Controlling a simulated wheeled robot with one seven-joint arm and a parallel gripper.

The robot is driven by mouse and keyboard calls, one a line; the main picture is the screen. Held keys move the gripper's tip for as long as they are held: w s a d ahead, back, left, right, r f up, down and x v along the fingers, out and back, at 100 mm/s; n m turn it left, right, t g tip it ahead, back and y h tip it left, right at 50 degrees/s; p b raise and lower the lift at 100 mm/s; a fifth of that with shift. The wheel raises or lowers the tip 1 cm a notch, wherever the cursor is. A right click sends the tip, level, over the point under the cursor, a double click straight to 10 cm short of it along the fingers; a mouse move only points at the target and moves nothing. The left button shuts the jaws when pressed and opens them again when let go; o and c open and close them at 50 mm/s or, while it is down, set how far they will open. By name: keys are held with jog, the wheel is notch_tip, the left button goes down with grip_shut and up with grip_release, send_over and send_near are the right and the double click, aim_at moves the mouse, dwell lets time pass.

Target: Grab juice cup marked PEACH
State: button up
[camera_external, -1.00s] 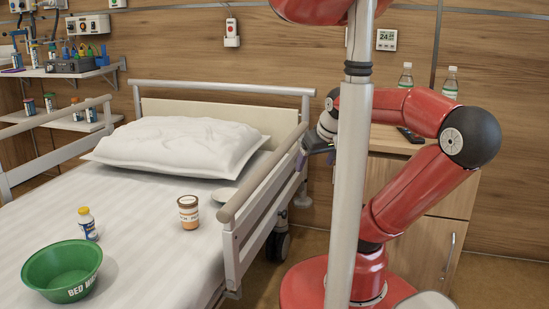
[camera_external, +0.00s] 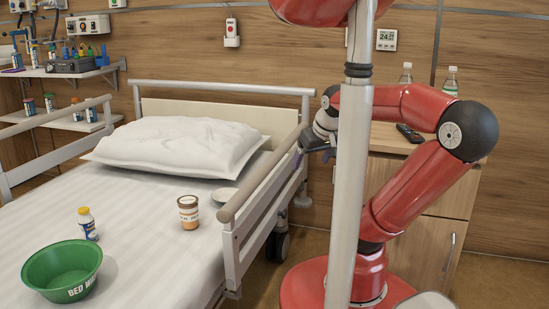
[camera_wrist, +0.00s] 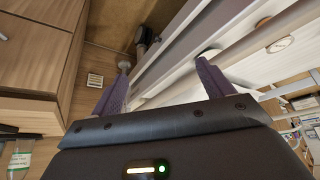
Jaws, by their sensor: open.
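A small orange-brown cup with a white label band (camera_external: 188,213) stands upright on the bed sheet, near the right rail. Its lettering is too small to read, so I cannot tell whether it says PEACH. A round-topped thing (camera_wrist: 279,44) beyond the rail there may be the cup; I cannot tell.
The bed rail (camera_external: 262,175) stands between my gripper and the bed. A pale dish (camera_external: 224,195), a white pillow (camera_external: 180,147), a bottle (camera_external: 87,225) and a green basin (camera_external: 62,272) are on the bed. A bedside cabinet (camera_external: 437,235) with bottles and a remote stands right.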

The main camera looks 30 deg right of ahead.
jog(key=w+a+n+b, duration=0.2)
jog(key=w+a, duration=0.3)
jog(key=n+g+y+b, duration=0.2)
jog(key=n+b, duration=0.1)
jog(key=n, duration=0.1)
send_near(188, 200)
jog(key=x, duration=0.3)
jog(key=shift+s, duration=0.3)
jog(key=shift+w+a+f, duration=0.1)
jog(key=shift+a+f, duration=0.15)
jog(key=shift+f, duration=0.15)
jog(key=x, duration=0.7)
jog(key=shift+w+d+r+b, duration=0.1)
jog(key=shift+w+d+b, duration=0.1)
jog(key=shift+b, duration=0.2)
jog(key=shift+c, duration=0.2)
jog(key=c, duration=1)
jog(key=shift+r, duration=0.1)
jog(key=shift+c, duration=0.4)
